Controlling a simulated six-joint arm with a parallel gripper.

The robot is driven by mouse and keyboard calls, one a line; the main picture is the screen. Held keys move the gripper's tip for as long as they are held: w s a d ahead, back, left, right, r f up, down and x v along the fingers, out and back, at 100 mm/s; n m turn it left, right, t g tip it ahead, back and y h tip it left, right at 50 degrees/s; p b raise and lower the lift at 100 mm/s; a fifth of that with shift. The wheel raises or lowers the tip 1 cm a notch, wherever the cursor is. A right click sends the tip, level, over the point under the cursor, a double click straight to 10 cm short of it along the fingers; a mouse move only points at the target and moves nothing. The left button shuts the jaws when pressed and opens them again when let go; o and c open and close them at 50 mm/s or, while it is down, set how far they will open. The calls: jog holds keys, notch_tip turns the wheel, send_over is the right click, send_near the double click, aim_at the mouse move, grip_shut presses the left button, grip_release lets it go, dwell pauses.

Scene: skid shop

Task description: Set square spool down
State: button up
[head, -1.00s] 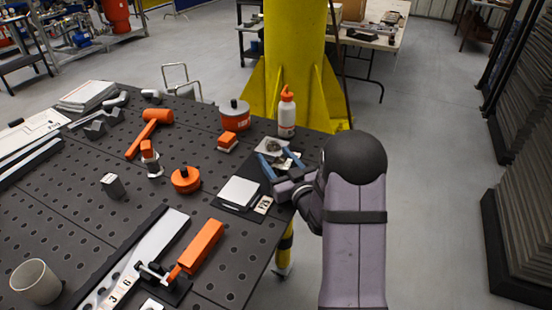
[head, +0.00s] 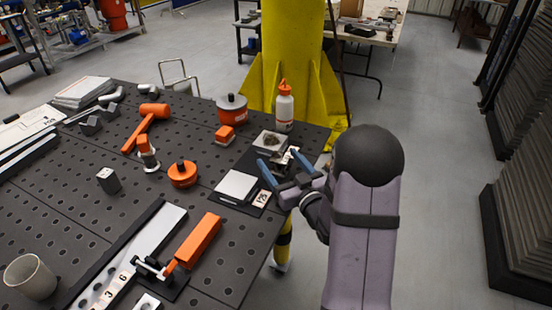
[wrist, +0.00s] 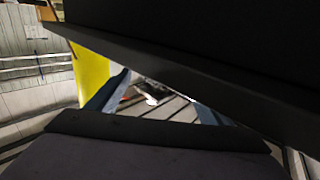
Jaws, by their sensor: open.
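The square spool, as far as I can tell, is the light grey square-flanged piece (head: 270,143) with a dark brown round centre near the table's right edge in the head view. It appears to stand on a dark mat, though its base is partly hidden. My gripper (head: 283,166) is open, with its two blue fingers apart, on the near side of the spool and clear of it. In the wrist view, my gripper (wrist: 157,104) also shows spread blue fingers. A small white shape lies between them; I cannot tell what it is.
A pale square plate (head: 237,184) and a small numbered tag (head: 262,198) lie left of my gripper. A white bottle (head: 285,108) and an orange pot (head: 231,108) stand behind. An orange round piece (head: 182,174) stands further left.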

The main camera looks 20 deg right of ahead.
jog(key=shift+s+d, duration=0.15)
jog(key=shift+s, duration=1.2)
jog(key=c, duration=0.7)
